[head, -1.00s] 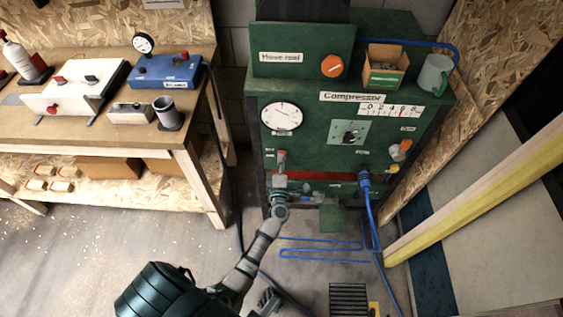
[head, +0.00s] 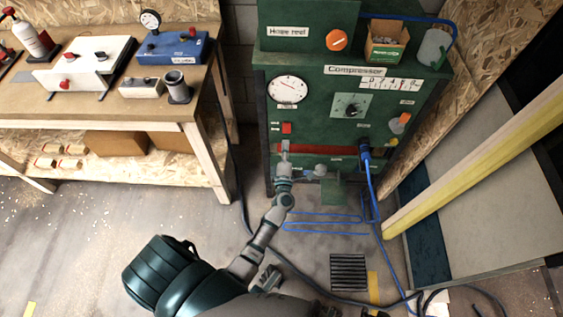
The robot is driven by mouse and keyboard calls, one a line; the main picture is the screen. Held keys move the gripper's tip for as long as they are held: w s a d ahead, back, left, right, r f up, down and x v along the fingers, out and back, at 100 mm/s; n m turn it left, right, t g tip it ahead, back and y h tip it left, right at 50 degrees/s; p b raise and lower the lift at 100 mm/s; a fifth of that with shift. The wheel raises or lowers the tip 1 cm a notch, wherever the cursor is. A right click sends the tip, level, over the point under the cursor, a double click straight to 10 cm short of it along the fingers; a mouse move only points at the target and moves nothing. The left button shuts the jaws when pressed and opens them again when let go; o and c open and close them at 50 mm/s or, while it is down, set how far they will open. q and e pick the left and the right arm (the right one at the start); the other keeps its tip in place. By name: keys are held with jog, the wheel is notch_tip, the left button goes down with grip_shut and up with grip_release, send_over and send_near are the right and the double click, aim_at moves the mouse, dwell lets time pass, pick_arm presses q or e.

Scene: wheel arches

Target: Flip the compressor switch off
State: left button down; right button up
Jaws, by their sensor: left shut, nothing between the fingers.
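The green compressor (head: 328,105) stands at the back with its labelled front panel facing me. A small red switch (head: 287,128) sits at the panel's left, below the round white gauge (head: 288,89). Tiny labels beside it are too small to read, and I cannot tell its setting. My left gripper (head: 285,145) is shut and empty. Its tip is just below the red switch in the picture, with a narrow strip of green panel between them. It overlaps the red band low on the panel.
A blue hose (head: 370,190) hangs from the panel's lower right to the floor. A dial (head: 352,107) and an orange knob (head: 336,40) are on the machine. A workbench (head: 100,112) stands left; a yellow-edged beam (head: 480,150) slants at right. A floor grate (head: 348,272) lies in front.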

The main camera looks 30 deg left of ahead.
pick_arm(q)
jog(key=v, duration=0.5)
jog(key=shift+s+d+r+p, duration=0.1)
jog(key=shift+s+r+p, duration=0.15)
jog(key=shift+r+p, duration=0.1)
pick_arm(e)
jog(key=s, duration=0.1)
jog(key=s+g, duration=0.2)
jog(key=shift+s+d+f+h, duration=0.15)
jog(key=shift+s+d+h, duration=0.05)
jog(key=shift+d+h, duration=0.15)
pick_arm(q)
jog(key=shift+d+r, duration=0.1)
jog(key=shift+d, duration=0.15)
pick_arm(e)
jog(key=shift+d, duration=0.2)
